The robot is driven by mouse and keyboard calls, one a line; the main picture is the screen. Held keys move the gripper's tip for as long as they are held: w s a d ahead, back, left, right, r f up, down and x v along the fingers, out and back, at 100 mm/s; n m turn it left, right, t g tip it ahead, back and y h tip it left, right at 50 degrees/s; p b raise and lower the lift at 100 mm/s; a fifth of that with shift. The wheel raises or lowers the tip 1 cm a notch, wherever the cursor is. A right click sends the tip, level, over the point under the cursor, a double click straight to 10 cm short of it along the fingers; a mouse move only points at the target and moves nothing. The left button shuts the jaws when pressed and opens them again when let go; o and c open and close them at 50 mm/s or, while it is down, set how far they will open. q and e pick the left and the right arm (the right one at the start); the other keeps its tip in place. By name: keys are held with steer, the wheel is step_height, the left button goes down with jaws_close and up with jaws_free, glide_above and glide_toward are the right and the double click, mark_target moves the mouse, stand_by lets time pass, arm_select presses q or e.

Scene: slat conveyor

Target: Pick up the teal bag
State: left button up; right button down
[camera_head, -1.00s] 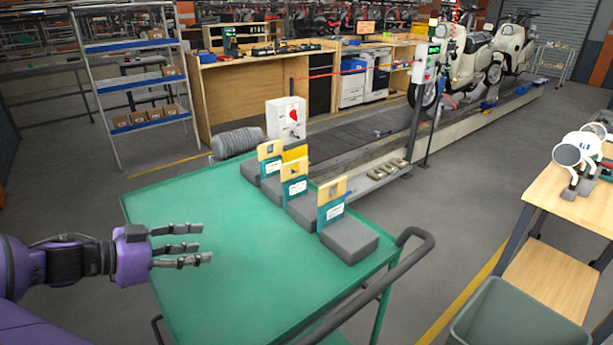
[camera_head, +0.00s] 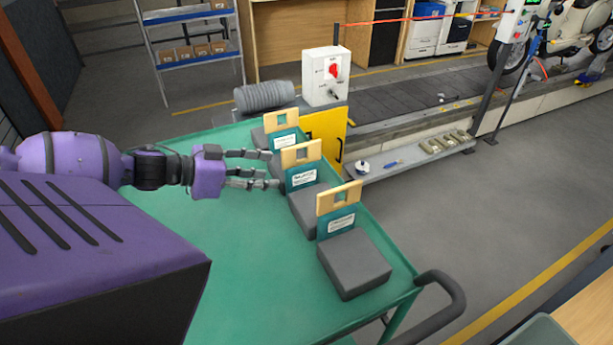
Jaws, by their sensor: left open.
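Three teal bag-like panels with white labels and tan tops with a cut-out stand in a row on the green cart top (camera_head: 250,270): the near one (camera_head: 337,222), the middle one (camera_head: 300,182) and the far one (camera_head: 285,141). Each stands against a grey block, such as the near block (camera_head: 354,264). My left gripper (camera_head: 270,169) is open and empty. Its fingers point right, with the tips close to the middle panel in the picture; I cannot tell whether they touch. The fingers partly cover the space before the far panel. My right gripper is not in view.
A grey ribbed roll (camera_head: 264,96) and a white switch box (camera_head: 326,75) stand beyond the cart's far edge. A yellow panel (camera_head: 328,136) stands behind the bags. The cart's dark handle (camera_head: 450,302) juts out at the lower right. The cart's near middle is clear.

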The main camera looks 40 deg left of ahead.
mark_target(302, 172)
arm_select(q)
steer(key=shift+w+d+f, duration=0.25)
steer(key=shift+w+f, duration=0.05)
steer(key=shift+w, duration=0.05)
steer(key=b+x, duration=0.1)
steer(key=x, duration=0.2)
steer(key=shift+w+d+f, duration=0.1)
steer(key=shift+w+f, duration=0.05)
steer(key=shift+w, duration=0.15)
steer(key=shift+w+d+b, duration=0.15)
steer(key=shift+w+b, duration=0.15)
steer(key=shift+w, duration=0.15)
steer(key=c, duration=1)
jaws_close()
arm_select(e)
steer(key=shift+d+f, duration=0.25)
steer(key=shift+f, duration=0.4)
